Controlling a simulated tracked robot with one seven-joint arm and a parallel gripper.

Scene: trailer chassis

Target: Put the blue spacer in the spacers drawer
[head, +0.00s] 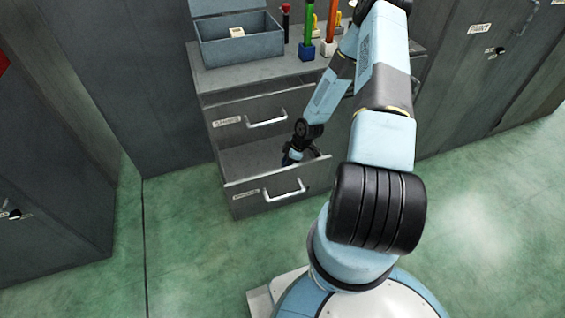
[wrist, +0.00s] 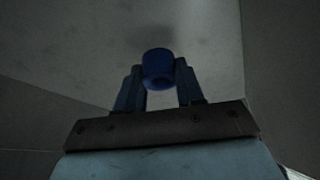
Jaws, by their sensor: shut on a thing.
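The blue spacer (wrist: 158,68) is a short dark blue cylinder. In the wrist view it sits between the two fingers of my gripper (wrist: 160,88), which is shut on it. The lower drawer (head: 278,192) stands pulled open in the head view; the label on its front is too small to read. My gripper (head: 290,157) reaches down inside this drawer, near its right part. In the head view the spacer is too small and dark to make out. The wrist view shows the grey drawer floor (wrist: 110,40) and walls around it. I cannot tell whether the spacer touches the floor.
An upper drawer (head: 228,122) with a handle is right above the open one. On the cabinet top (head: 215,77) stand an open grey-blue box (head: 258,47) and small holders with upright tools, including a blue one (head: 306,51). Grey lockers stand on both sides.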

